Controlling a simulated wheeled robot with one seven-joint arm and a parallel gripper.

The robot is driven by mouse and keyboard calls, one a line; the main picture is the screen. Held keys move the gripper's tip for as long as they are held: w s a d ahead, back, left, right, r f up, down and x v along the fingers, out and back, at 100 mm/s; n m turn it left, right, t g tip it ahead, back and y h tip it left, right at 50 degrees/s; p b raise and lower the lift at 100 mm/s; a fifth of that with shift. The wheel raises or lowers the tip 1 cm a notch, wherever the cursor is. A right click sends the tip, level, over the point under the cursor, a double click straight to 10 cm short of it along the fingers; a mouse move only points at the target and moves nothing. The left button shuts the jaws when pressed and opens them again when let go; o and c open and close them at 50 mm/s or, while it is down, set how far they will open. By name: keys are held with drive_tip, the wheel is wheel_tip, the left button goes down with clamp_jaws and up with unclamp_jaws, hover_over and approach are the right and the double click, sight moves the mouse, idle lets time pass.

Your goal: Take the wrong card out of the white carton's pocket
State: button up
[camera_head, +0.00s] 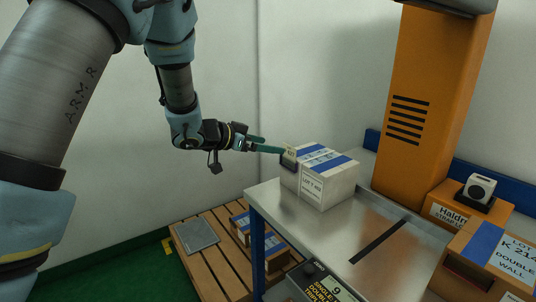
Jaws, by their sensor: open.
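The white carton (340,184) stands on the metal table, with blue stripes on its top and a printed label on its front face. A dark pocket (287,163) sits on its left side. A pale card (290,153) stands up out of the pocket; its print is too small to read. My gripper (272,145) reaches in from the left with its teal fingers open. The fingertips are at or very near the card; I cannot tell whether they touch it or lie around it.
The metal table (378,214) has free room in front of the carton, up to a black strip. An orange column (418,130) stands behind. Brown boxes (504,248) stand at the right. A wooden pallet (216,262) with boxes lies lower left.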

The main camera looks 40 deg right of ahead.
sight(289, 148)
drive_tip(key=p+x, duration=0.1)
drive_tip(key=x, duration=0.3)
drive_tip(key=shift+w+d, duration=0.1)
drive_tip(key=shift+d, duration=0.1)
drive_tip(key=shift+p+x, duration=1.2)
drive_tip(key=shift+x, duration=1.5)
drive_tip(key=c, duration=1.2)
drive_tip(key=shift+r, duration=0.1)
